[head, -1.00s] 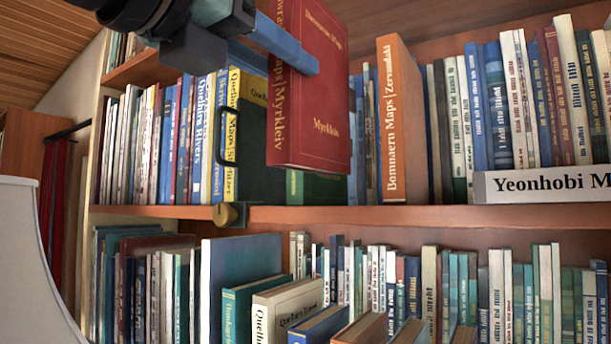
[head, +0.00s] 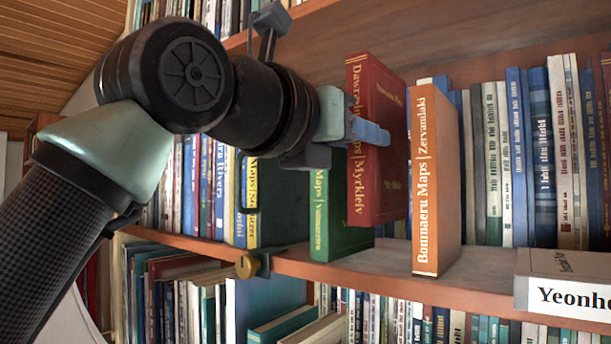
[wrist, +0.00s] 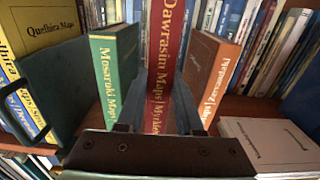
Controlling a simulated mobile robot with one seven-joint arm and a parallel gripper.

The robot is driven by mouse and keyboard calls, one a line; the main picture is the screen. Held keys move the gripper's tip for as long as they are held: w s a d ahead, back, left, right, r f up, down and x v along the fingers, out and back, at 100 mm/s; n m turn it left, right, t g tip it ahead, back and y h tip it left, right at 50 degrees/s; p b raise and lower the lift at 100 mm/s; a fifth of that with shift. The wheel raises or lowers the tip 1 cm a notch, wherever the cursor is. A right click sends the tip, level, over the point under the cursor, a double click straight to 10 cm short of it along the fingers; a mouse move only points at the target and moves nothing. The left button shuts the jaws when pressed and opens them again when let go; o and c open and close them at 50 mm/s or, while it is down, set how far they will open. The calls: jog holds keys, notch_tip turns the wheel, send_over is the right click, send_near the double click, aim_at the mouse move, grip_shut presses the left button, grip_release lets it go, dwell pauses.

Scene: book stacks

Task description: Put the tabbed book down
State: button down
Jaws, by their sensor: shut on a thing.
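My gripper (head: 366,130) is shut on a red book (head: 380,170) lettered "Dawrasim Maps | Myrkleiv". I cannot make out a tab on it. In the head view the book is nearly upright, spine toward me, and its lower edge looks a little above the shelf (head: 385,262). It is between a green book (head: 335,215) on its left and an orange book (head: 436,180) on its right. In the wrist view the red spine (wrist: 166,50) is in the middle, with the green book (wrist: 115,75) and the orange book (wrist: 215,72) on either side.
A dark bookend (wrist: 52,92) and yellow books (wrist: 40,25) stand left of the green book. A white label block (head: 565,285) lies at the shelf's front on the right. A row of books (head: 540,150) stands behind. A brass knob (head: 248,266) sits at the shelf edge.

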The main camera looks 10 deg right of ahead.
aim_at(360, 181)
jog(key=shift+f+p, duration=0.85)
jog(key=shift+f, duration=1.4)
jog(key=shift+s, duration=0.1)
jog(key=shift+f, duration=0.1)
jog(key=c, duration=0.6)
grip_release()
jog(key=shift+f, duration=0.1)
jog(key=shift+o, duration=0.2)
